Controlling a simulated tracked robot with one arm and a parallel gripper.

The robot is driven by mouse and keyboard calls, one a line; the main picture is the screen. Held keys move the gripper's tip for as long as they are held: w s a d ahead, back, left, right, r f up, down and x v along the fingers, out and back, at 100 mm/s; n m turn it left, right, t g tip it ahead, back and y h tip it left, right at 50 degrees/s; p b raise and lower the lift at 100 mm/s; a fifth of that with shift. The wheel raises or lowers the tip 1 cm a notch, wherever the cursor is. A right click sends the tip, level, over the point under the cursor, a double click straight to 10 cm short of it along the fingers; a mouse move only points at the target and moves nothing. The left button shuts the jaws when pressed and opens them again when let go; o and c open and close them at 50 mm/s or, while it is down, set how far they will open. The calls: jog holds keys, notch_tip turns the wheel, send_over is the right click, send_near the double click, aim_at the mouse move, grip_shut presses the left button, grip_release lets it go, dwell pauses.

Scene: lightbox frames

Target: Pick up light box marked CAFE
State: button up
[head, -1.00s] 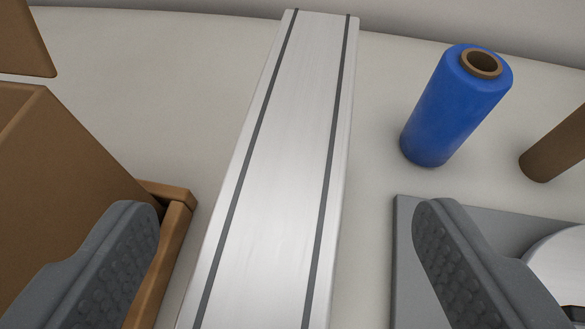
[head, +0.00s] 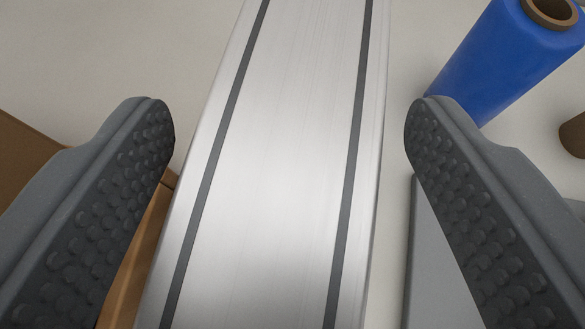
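A long silver-white box with two dark grey lines along it (head: 285,150) runs up the middle of the head view. It looks like a light box frame, but no CAFE marking shows on the part in view. My gripper (head: 290,115) is open, with one dark studded finger on each side of the box. Neither finger clearly touches it. The near and far ends of the box are out of view.
A blue roll with a brown core (head: 500,55) stands at the upper right, close behind the right finger. A grey flat piece (head: 432,260) lies right of the box. Brown cardboard (head: 25,160) and a wooden edge (head: 150,240) are at the left.

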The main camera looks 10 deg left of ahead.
grip_shut()
